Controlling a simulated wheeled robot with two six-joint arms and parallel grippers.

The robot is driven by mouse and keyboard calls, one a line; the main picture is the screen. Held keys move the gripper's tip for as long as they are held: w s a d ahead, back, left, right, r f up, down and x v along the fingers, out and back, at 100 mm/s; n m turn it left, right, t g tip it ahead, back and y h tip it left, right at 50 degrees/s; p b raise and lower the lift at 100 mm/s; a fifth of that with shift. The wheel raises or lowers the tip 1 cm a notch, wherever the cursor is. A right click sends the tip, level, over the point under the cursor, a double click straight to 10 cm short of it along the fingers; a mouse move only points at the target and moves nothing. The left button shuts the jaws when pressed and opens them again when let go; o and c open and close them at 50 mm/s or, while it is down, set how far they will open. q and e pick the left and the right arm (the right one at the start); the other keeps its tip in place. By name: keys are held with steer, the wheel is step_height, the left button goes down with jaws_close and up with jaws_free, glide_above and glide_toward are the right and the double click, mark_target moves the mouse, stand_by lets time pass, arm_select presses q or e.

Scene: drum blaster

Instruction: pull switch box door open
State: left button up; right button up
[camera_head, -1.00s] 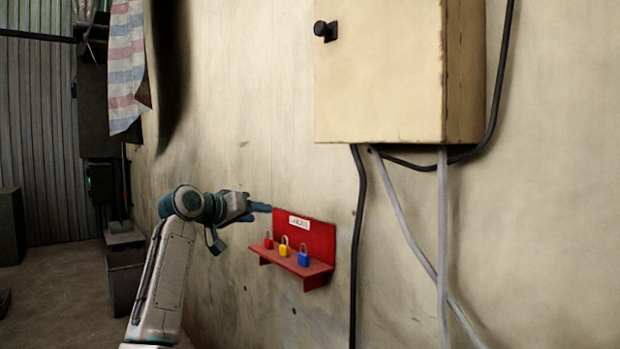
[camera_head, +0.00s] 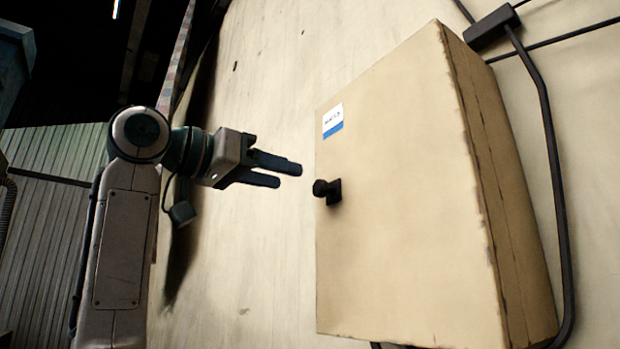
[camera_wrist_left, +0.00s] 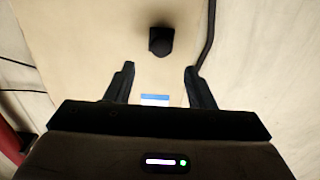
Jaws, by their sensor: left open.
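The beige switch box (camera_head: 415,190) hangs on the wall at the right of the head view, its door shut. A black knob (camera_head: 328,190) sits near the door's left edge, below a white and blue label (camera_head: 333,121). My left gripper (camera_head: 288,174) is open and empty, just left of the knob and apart from it. In the left wrist view the knob (camera_wrist_left: 161,40) lies ahead of the open fingers (camera_wrist_left: 160,75), between their lines and not touching. My right gripper is not in view.
A black cable (camera_head: 556,190) runs down the box's right side, from a dark fitting (camera_head: 491,28) above. Bare wall (camera_head: 270,90) lies left of the box. Corrugated metal sheeting (camera_head: 50,230) stands at the far left.

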mark_target(317, 186)
arm_select(q)
steer(key=p+x, duration=0.2)
steer(key=x, duration=0.4)
steer(key=shift+w+d, duration=0.45)
steer(key=shift+d, duration=0.05)
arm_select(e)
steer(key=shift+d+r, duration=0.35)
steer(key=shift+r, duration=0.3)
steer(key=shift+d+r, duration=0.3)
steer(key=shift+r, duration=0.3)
arm_select(q)
steer(key=c, duration=1)
jaws_close()
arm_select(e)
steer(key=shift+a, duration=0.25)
